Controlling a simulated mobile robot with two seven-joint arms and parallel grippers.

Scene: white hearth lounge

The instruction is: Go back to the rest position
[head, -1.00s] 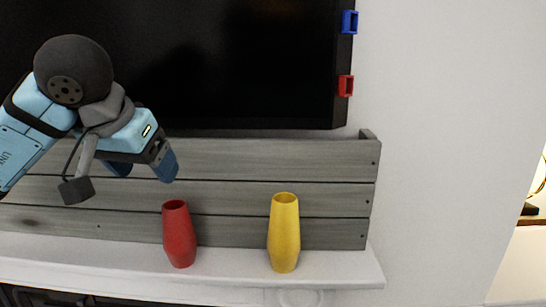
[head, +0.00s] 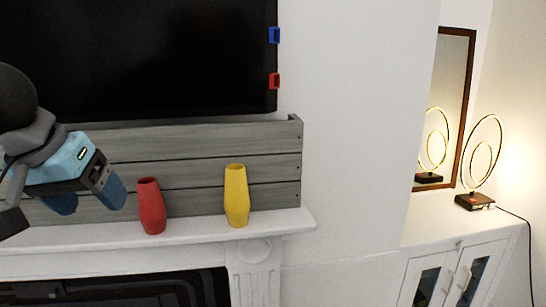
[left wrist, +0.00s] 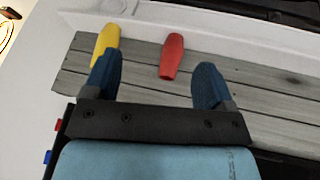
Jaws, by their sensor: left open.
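My left gripper (head: 90,200) is in the head view at the left, in front of the grey plank board and left of the red vase. Its two blue fingers are apart with nothing between them. In the left wrist view the fingers (left wrist: 155,85) are spread wide and empty, with the vases beyond them. My right gripper is not in view.
A red vase (head: 151,206) and a yellow vase (head: 236,196) stand upright on the white mantel (head: 270,224). A dark screen (head: 140,60) with blue (head: 274,35) and red (head: 273,81) brackets is above. A ring lamp (head: 478,165) stands on a white cabinet (head: 425,232) at right.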

